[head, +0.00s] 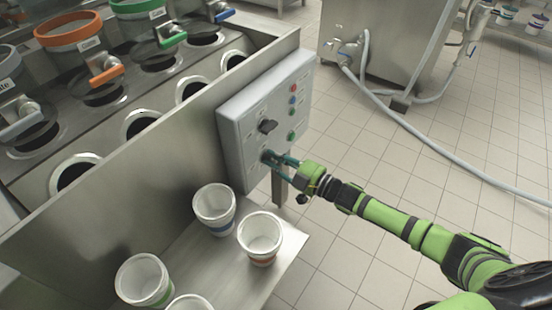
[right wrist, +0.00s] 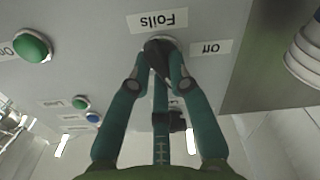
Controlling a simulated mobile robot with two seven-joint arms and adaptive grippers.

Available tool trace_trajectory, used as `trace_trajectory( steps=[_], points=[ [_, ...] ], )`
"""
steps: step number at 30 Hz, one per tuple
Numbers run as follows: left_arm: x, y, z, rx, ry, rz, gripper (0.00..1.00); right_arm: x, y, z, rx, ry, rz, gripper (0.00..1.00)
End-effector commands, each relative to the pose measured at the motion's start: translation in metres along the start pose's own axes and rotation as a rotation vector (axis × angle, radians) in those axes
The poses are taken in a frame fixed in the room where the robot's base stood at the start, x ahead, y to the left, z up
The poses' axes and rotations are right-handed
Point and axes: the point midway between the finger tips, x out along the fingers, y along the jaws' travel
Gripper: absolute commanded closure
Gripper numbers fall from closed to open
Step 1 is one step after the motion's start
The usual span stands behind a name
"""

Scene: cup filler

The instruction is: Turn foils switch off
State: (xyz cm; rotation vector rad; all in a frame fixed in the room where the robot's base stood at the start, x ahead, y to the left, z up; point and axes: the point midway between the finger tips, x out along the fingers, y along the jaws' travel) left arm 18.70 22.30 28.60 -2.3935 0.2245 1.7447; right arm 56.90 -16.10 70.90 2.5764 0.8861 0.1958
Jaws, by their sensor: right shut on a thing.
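The grey control panel (head: 250,110) is fixed to the side of the steel machine. Its foils switch is a black rotary knob (right wrist: 157,55) under the "Foils" label (right wrist: 160,20), with an "Off" label (right wrist: 210,47) beside it in the right wrist view. My right gripper (head: 272,158) reaches the lower part of the panel. In the right wrist view its fingers (right wrist: 160,70) are shut on the knob, which they partly cover. The knob's pointer is hard to make out. My left gripper is not in view.
Another black knob (head: 267,126) sits above on the panel, near a green button (head: 291,136), a blue one and a red one (head: 293,88). White cups (head: 260,237) stand on the steel shelf below. Tiled floor to the right is open, crossed by a hose (head: 440,150).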

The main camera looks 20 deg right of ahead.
Motion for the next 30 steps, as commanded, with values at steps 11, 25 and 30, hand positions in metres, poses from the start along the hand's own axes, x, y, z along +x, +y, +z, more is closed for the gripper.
trace_trajectory(
  steps=[11, 25, 30],
  points=[
    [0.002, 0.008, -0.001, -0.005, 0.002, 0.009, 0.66, 0.000, -0.002, 0.000, -0.359, -0.001, 0.000, 1.00],
    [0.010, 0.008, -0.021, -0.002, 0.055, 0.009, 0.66, 0.000, -0.004, -0.001, -0.799, 0.000, 0.000, 1.00],
    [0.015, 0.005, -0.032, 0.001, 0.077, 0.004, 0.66, 0.000, -0.005, -0.001, -0.935, -0.001, 0.000, 1.00]
  ],
)
